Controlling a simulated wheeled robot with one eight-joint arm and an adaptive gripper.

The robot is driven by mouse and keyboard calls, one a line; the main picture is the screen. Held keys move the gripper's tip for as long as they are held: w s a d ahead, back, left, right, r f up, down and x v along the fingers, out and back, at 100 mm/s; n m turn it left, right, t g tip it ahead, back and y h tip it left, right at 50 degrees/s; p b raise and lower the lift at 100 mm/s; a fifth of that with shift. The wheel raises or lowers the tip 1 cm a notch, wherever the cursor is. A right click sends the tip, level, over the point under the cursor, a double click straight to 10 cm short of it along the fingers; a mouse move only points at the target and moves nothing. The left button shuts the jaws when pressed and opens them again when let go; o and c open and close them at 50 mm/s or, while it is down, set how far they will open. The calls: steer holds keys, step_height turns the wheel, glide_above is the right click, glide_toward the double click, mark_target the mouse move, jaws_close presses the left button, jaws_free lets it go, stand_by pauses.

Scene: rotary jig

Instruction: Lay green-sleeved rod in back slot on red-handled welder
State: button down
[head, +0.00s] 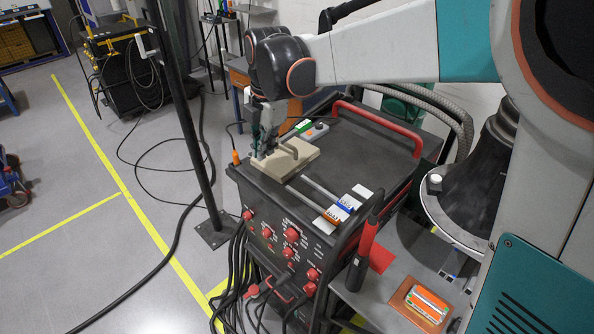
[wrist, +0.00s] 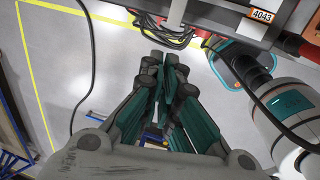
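The red-handled welder (head: 385,165) stands in the middle of the head view, its red handle (head: 380,124) along the far side. A small green-and-white piece (head: 303,126), perhaps the green sleeve, shows behind the tan block (head: 300,160) on its top; I cannot make out its rod. My gripper (head: 262,152) is at the block's left end. In the wrist view its fingers (wrist: 165,70) converge closely with nothing visible between them. The slots are not clear.
A black-and-red torch (head: 366,240) stands at the welder's right front. A dark post (head: 185,115) rises at left. An orange 4043 label (wrist: 260,15) shows in the wrist view.

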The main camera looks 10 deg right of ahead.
step_height(320, 180, down, 20)
steer(key=b, duration=0.3)
steer(key=shift+r, duration=0.2)
stand_by(0.3)
steer(key=c, duration=1.8)
jaws_free()
steer(key=shift+f, duration=0.1)
step_height(320, 180, up, 14)
steer(key=s+d+p, duration=0.1)
steer(key=p, duration=0.1)
steer(key=shift+s+d+f, duration=0.25)
steer(key=shift+s, duration=0.05)
